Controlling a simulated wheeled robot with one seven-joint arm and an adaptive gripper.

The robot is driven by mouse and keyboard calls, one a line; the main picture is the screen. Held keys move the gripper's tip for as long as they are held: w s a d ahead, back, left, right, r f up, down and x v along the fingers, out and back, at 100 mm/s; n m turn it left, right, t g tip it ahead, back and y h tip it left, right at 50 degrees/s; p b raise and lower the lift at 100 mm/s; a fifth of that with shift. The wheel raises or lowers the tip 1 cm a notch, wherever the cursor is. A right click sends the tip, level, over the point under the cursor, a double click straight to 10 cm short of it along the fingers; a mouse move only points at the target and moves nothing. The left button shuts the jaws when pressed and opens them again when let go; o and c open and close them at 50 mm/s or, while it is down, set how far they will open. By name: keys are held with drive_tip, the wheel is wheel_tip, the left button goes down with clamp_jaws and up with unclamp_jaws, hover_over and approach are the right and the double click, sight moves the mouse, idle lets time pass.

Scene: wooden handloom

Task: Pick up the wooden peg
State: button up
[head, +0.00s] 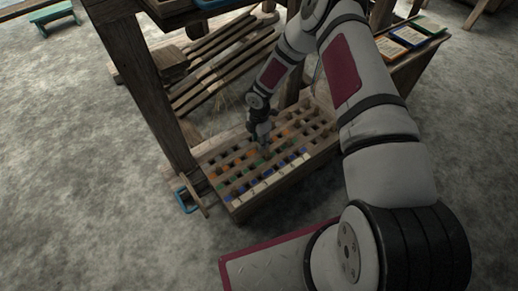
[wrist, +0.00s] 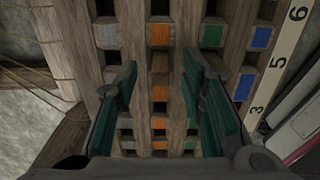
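The slotted wooden rack (head: 237,206) stands low at the loom's foot, with rows of square holes and orange, green, blue and grey patches. Small brown wooden pieces stand in several of its holes; I cannot tell for sure which is the wooden peg. My gripper (head: 262,147) is over the middle of the rack, pointing down. In the wrist view my gripper (wrist: 160,68) is open, its two green fingers apart, with nothing visibly held between them. Between the fingers lie a column of orange-patched holes and a wooden rail (wrist: 177,98) of the rack.
A dark loom post (head: 160,100) rises behind the rack's left end. A blue-handled clamp (head: 187,198) is at its left corner. Wooden slats (head: 225,60) lie behind. A numbered strip (wrist: 278,65) runs along one rack edge.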

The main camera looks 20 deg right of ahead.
drive_tip(key=shift+f, duration=0.9)
drive_tip(key=shift+r, duration=0.1)
drive_tip(key=c, duration=0.8)
drive_tip(key=shift+c, duration=0.2)
